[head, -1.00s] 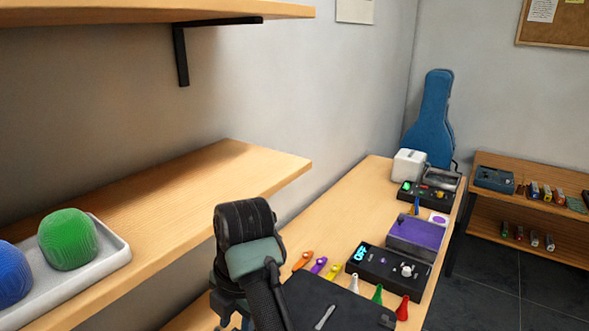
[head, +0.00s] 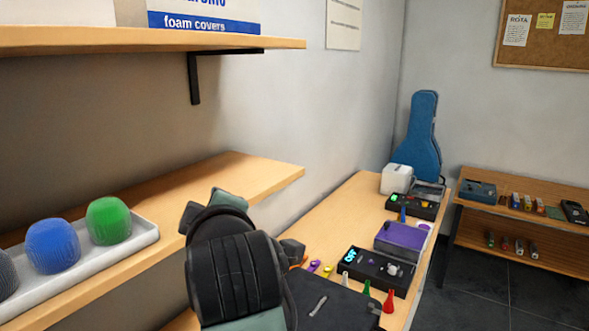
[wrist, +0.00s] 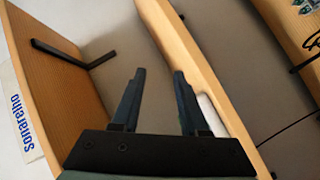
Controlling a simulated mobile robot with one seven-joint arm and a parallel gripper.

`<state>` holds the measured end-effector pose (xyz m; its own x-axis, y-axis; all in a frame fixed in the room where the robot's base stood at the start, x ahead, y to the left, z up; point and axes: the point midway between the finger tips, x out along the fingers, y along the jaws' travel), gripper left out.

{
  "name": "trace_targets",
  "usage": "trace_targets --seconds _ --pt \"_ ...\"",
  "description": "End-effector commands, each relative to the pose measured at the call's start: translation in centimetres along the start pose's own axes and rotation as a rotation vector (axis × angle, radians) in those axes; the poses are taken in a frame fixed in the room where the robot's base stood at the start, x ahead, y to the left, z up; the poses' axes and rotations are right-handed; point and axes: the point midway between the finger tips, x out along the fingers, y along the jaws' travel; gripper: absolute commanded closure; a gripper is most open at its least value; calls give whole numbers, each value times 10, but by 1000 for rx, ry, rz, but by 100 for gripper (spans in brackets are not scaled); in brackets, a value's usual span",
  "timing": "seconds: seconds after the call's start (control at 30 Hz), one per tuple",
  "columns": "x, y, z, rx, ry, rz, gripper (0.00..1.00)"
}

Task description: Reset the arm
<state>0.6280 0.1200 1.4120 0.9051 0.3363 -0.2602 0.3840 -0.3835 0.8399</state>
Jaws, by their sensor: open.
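My gripper shows in the wrist view (wrist: 158,75), with its two dark fingers apart and nothing between them. Beyond the fingers are the grey wall and shelf edges. In the head view my dark arm stands in the lower middle, in front of the shelf and the workbench. The fingertips cannot be made out there.
A wooden shelf (head: 240,178) at left holds a white tray (head: 145,238) with blue (head: 53,246) and green (head: 109,220) foam covers. An upper shelf (head: 150,40) is above. The workbench (head: 355,205) holds several devices, including a purple-topped box (head: 400,238).

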Motion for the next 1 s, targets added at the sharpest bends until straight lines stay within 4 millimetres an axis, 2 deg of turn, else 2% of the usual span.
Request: trace_targets --seconds 0.03,0.1,0.17,0.2,0.3,0.4,0.5,0.63,1.0 --pt "-21 28 -9 118 47 128 56" --pt "-56 68 -19 290 133 307 56" --pt "-91 97 -25 422 223 443 56" --pt "-116 113 -28 500 289 524 56" --pt "-175 143 -35 654 454 686 56" --pt "-225 160 -39 752 601 792 56" --pt "-257 167 -42 804 703 852 56" --pt "-275 170 -43 830 760 881 56" --pt "-276 170 -44 833 764 880 56"
